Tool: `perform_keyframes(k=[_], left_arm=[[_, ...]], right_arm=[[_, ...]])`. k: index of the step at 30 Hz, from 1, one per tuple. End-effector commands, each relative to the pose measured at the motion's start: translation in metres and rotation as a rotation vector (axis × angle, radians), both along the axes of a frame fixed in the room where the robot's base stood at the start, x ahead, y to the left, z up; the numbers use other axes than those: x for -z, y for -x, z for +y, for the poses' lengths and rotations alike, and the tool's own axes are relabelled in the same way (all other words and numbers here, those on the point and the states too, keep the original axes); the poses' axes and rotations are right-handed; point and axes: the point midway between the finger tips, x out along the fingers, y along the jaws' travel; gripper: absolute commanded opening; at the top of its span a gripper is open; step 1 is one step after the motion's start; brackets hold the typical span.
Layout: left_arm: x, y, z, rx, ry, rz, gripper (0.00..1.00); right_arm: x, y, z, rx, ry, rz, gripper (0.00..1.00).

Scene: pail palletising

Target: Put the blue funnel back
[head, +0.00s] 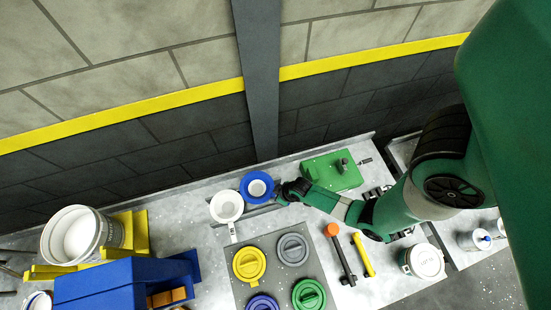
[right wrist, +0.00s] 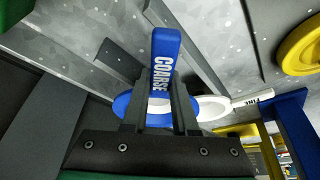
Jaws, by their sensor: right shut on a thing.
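The blue funnel (head: 248,182), a blue ring with a white middle, is at the end of my right gripper (head: 283,194). In the right wrist view its blue handle (right wrist: 164,55), marked COARSE, stands up between the fingers of my right gripper (right wrist: 160,104), which is shut on it. The blue rim (right wrist: 123,104) shows behind the fingers, partly hidden by them. I cannot tell whether the funnel touches the bench. A white funnel (head: 227,206) lies just left of it; its handle shows in the right wrist view (right wrist: 249,99). My left gripper is not in view.
Yellow (head: 249,264), grey (head: 292,250), green and purple lids sit on a dark mat. A green box (head: 333,171), an orange-headed hammer (head: 340,254) and a white tub (head: 424,261) are to the right. A white pail (head: 77,235) stands at left. The wall is behind.

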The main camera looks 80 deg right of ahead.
Motion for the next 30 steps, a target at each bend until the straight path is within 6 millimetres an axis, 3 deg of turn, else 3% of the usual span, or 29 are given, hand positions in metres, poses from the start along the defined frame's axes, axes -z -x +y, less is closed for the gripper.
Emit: perform_keyframes(k=[20, 21, 24, 26, 30], left_arm=[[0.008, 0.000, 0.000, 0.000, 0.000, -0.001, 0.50], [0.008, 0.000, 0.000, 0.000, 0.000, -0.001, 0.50], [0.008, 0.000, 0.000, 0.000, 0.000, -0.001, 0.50], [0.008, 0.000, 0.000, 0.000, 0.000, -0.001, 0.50], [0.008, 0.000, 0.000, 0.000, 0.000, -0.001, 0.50]], right_arm=[[0.010, -0.001, 0.000, 0.000, 0.001, -0.002, 0.00], [0.010, 0.000, 0.000, 0.000, 0.000, -0.001, 0.29], [0.010, 0.000, 0.000, 0.000, 0.000, -0.001, 0.47], [0.010, 0.000, 0.000, 0.000, 0.000, -0.001, 0.57], [0.010, 0.000, 0.000, 0.000, 0.000, -0.001, 0.57]])
